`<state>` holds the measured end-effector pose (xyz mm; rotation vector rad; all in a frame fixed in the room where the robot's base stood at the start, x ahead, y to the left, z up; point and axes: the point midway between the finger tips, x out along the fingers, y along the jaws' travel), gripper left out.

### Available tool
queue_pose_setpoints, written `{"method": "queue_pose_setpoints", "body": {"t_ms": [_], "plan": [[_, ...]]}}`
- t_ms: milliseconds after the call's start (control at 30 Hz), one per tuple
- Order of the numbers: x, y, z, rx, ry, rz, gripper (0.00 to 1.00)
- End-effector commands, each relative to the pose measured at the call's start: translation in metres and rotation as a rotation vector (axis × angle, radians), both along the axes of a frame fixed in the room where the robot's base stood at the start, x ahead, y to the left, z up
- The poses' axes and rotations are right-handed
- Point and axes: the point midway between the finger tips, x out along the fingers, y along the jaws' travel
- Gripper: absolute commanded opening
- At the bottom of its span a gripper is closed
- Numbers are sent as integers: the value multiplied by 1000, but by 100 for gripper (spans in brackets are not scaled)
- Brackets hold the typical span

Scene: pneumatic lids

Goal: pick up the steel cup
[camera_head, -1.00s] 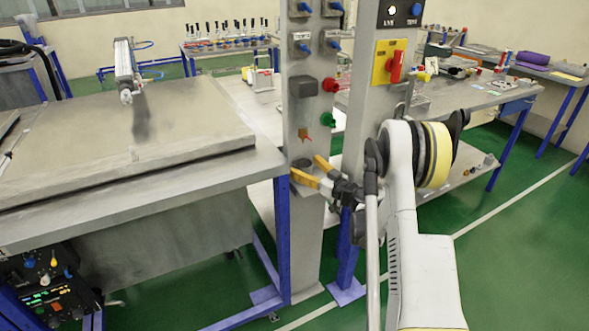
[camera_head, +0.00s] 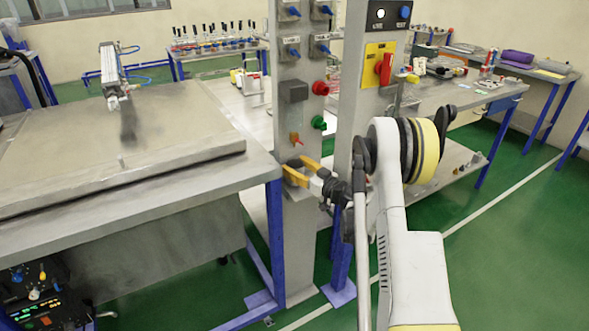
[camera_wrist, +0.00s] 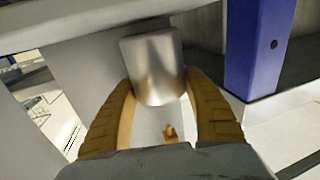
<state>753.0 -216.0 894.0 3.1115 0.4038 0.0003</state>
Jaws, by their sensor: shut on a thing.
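The steel cup (camera_wrist: 153,65) is a plain shiny metal cylinder in the upper middle of the wrist view. My gripper (camera_wrist: 160,88) is shut on it, with one yellow finger on each side of its wall. In the head view my gripper (camera_head: 303,169) is at the front of the grey post, below its orange knob. The cup is too small and too covered by the fingers to make out clearly there.
The grey post (camera_head: 292,115) with knobs and valves stands close behind my gripper. A steel-topped table (camera_head: 130,180) with blue legs is just left. A second grey post (camera_head: 350,100) bears a red switch (camera_head: 384,69). Green floor is open at right.

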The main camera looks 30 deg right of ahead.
Motion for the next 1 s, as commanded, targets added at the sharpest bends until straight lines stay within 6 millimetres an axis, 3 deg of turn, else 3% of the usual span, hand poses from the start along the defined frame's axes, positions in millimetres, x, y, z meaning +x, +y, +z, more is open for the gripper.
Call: {"method": "queue_pose_setpoints", "body": {"t_ms": [167, 500, 733, 1000], "plan": [[0, 0, 37, 0, 0, 0, 20], [-55, -55, 78, 0, 0, -4, 19], [-78, -76, 95, 0, 0, -2, 19], [-84, -81, 98, 0, 0, 0, 19]]}}
